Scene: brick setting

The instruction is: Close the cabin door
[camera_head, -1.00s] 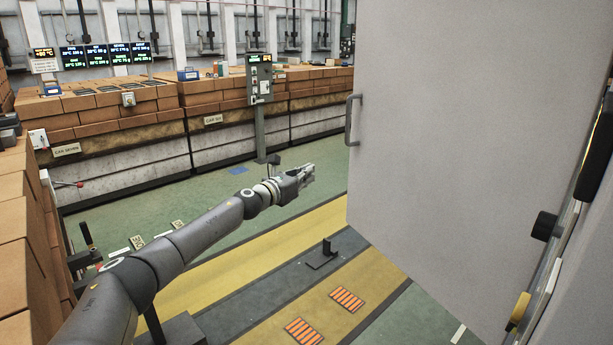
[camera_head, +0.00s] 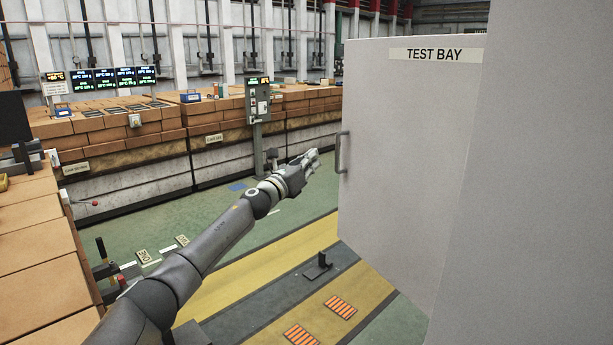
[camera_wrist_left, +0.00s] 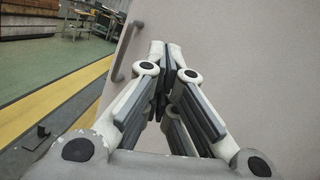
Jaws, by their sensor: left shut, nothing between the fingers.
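The cabin door (camera_head: 400,150) is a large light grey panel with a "TEST BAY" sign across its top. It stands open, swung out to the left of the grey cabin wall (camera_head: 535,190). A grey bar handle (camera_head: 342,153) is on its free left edge; the handle also shows in the left wrist view (camera_wrist_left: 126,50). My left gripper (camera_head: 314,156) is shut and empty, just left of the handle in the head view. In the left wrist view its fingers (camera_wrist_left: 166,50) point toward the door's face (camera_wrist_left: 260,60). I cannot tell whether they touch it. My right gripper is out of view.
Stacked brown bricks (camera_head: 30,225) stand close on the left, and a long brick row runs along the back. A control post (camera_head: 257,115) rises from the floor. A small black bracket (camera_head: 317,266) is on the striped floor below the door.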

